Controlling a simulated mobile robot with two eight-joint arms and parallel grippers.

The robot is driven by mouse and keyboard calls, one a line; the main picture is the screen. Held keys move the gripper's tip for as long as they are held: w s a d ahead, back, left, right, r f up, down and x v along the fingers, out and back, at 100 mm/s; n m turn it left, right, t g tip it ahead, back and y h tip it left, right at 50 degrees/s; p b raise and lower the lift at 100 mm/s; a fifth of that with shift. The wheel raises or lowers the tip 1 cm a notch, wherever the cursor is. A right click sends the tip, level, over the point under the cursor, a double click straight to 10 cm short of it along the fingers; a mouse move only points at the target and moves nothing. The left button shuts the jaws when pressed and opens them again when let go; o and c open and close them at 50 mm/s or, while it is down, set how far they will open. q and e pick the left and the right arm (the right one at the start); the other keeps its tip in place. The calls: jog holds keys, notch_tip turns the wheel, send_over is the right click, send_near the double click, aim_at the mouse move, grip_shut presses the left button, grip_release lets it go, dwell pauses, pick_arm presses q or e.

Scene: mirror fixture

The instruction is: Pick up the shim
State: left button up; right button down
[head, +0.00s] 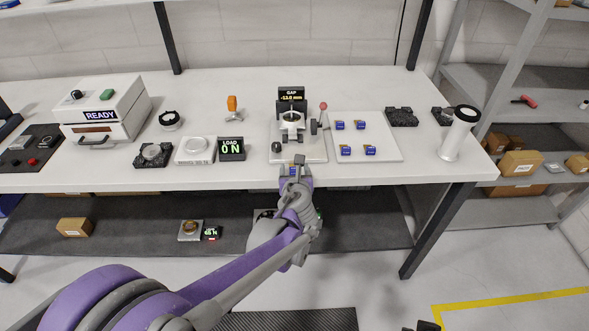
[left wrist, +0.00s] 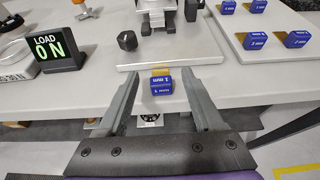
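A small shim with a blue block marked "1 mm" and a brass-coloured tab (left wrist: 162,83) lies on the white table near its front edge, just in front of the gauge fixture's base plate. My left gripper (left wrist: 160,78) is open around it, with one finger on each side and a visible gap at both sides. In the head view the left gripper (head: 293,170) is at the table's front edge, below the gauge fixture (head: 292,121), and largely covers the shim. Other blue-handled shims (head: 345,150) lie on a white tray (head: 390,153) to the right. My right gripper is not in view.
The gauge fixture's display reads GAP -13.0 mm. A dark knob (left wrist: 127,40) stands on its base. The load display (head: 231,149), reading 0 N, stands left of it. A white cylinder (head: 459,133) stands at the right end. The table front between display and fixture is clear.

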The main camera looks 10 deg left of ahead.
pick_arm(q)
jog(key=v, duration=1)
jog(key=shift+s+r, duration=0.25)
jog(key=shift+s, duration=0.1)
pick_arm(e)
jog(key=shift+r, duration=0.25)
pick_arm(q)
jog(key=shift+d, duration=0.1)
